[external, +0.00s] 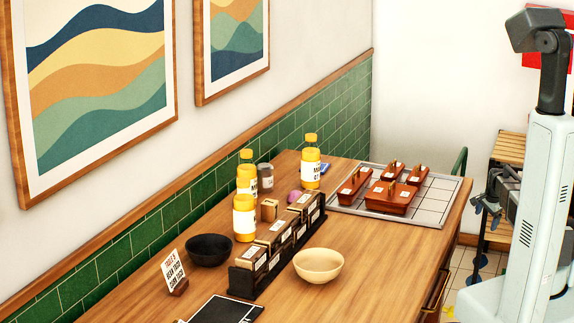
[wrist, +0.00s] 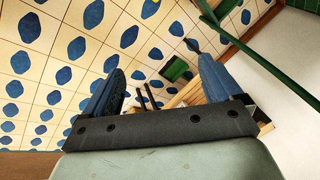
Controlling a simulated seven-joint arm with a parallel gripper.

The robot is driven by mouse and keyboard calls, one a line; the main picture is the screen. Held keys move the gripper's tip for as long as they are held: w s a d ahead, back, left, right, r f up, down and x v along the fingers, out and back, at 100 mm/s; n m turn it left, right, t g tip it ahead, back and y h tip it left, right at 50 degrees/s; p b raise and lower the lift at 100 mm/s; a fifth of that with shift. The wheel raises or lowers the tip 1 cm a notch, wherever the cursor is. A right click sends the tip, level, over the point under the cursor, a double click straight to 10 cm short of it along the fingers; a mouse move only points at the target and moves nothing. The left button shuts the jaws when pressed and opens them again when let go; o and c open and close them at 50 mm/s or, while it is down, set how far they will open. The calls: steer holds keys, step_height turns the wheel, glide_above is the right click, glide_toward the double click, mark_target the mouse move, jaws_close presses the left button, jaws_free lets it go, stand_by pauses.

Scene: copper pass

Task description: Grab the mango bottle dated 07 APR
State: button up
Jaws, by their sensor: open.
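Three yellow bottles with yellow caps and white labels stand on the wooden table in the external view. One is at the back left (external: 246,182), one stands in front of it (external: 244,222), and one stands farther right (external: 311,170). Parts of large letters show on the back left and right labels, but I cannot read any date. The front bottle partly hides the back left one. My gripper (external: 487,205) is off the table's right side, well away from the bottles. In the wrist view my gripper (wrist: 160,82) is open and empty, with no bottle in sight.
A dark rack of labelled boxes (external: 275,243) stands right of the front bottle. A black bowl (external: 208,250), beige bowl (external: 318,266), sign (external: 173,272) and grey jar (external: 265,178) stand nearby. Reddish-brown boxes (external: 390,197) sit on a pale grid mat (external: 433,207). The table's right front is clear.

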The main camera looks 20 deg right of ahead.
steer(key=w+r+m+t, duration=0.1)
steer(key=w+r+m, duration=0.2)
steer(key=w+r, duration=0.95)
steer(key=w+a+r, duration=0.1)
steer(key=a+r, duration=0.1)
steer(key=w+a+r, duration=0.1)
steer(key=a+r, duration=0.1)
steer(key=a, duration=0.1)
steer(key=a+r, duration=0.2)
steer(key=a, duration=0.1)
steer(key=shift+w+r, duration=0.25)
steer(key=shift+w, duration=0.15)
steer(key=w+a+r, duration=0.2)
steer(key=a+r, duration=0.2)
steer(key=a, duration=0.4)
step_height(320, 180, up, 24)
steer(key=n+g+y, duration=0.1)
steer(key=g+y, duration=0.1)
steer(key=g, duration=0.3)
glide_above(311, 146)
steer(key=w+d, duration=0.1)
steer(key=w, duration=0.1)
steer(key=shift+s+r, duration=0.1)
steer(key=shift+r, duration=0.1)
step_height(311, 146, down, 14)
steer(key=shift+s+a+r, duration=0.1)
steer(key=shift+a+r, duration=0.05)
jaws_close()
